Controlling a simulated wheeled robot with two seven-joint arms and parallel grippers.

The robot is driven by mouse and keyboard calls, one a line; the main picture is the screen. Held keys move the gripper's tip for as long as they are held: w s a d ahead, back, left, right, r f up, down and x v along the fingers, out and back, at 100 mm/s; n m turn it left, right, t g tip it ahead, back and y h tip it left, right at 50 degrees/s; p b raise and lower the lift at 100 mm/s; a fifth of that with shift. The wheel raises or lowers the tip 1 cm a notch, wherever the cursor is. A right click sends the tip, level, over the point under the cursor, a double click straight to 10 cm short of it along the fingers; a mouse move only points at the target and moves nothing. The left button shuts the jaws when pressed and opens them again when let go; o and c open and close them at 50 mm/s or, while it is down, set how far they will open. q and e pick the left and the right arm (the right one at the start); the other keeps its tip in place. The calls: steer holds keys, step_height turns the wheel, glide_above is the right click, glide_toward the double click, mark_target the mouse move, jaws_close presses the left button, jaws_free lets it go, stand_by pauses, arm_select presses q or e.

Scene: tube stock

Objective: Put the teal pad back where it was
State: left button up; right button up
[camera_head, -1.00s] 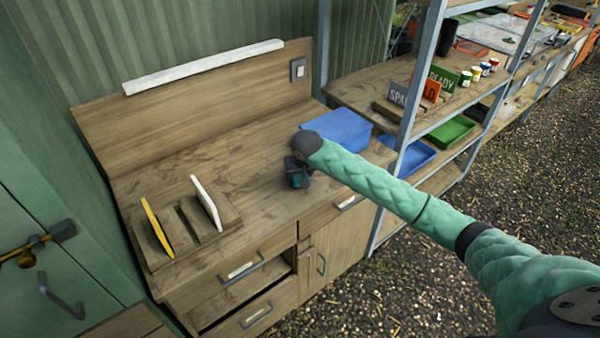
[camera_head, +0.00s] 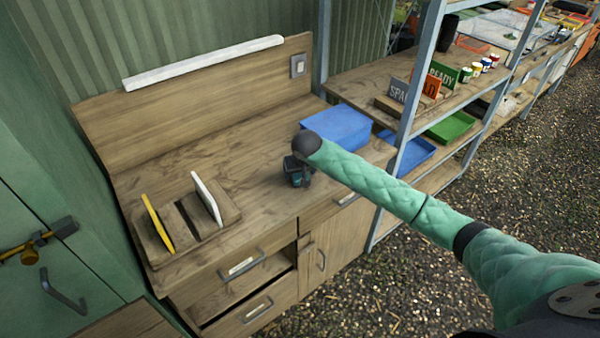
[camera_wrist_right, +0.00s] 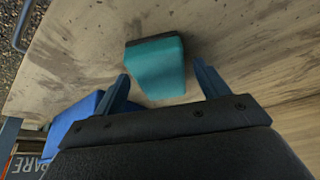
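The teal pad (camera_wrist_right: 155,72) has a dark strip along one edge and lies on the wooden bench top (camera_head: 257,195). My right gripper (camera_wrist_right: 160,72) is open, with one blue finger on each side of the pad in the right wrist view. Gaps show between the fingers and the pad, and nothing is gripped. In the head view the right gripper (camera_head: 298,178) is low over the bench, in front of the blue bin, and mostly hides the pad. A wooden slotted rack (camera_head: 182,222) stands at the bench's left end. My left gripper is out of view.
The rack holds a yellow panel (camera_head: 157,222) and a white panel (camera_head: 207,198), with bare slots between them. A blue bin (camera_head: 338,127) stands behind my right gripper. A metal shelf post (camera_head: 418,85) rises to the right. The bench middle is clear.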

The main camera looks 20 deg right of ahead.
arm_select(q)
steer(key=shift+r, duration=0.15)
arm_select(e)
steer(key=shift+r, duration=0.15)
steer(key=shift+s+r, duration=0.2)
steer(key=shift+r, duration=0.3)
steer(key=b+v, duration=0.2)
steer(key=v, duration=0.2)
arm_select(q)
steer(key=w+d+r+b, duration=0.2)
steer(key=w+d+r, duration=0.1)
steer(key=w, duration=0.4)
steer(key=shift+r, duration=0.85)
arm_select(e)
steer(key=v, duration=0.6)
steer(key=shift+s+r, duration=0.25)
steer(key=shift+r, duration=0.1)
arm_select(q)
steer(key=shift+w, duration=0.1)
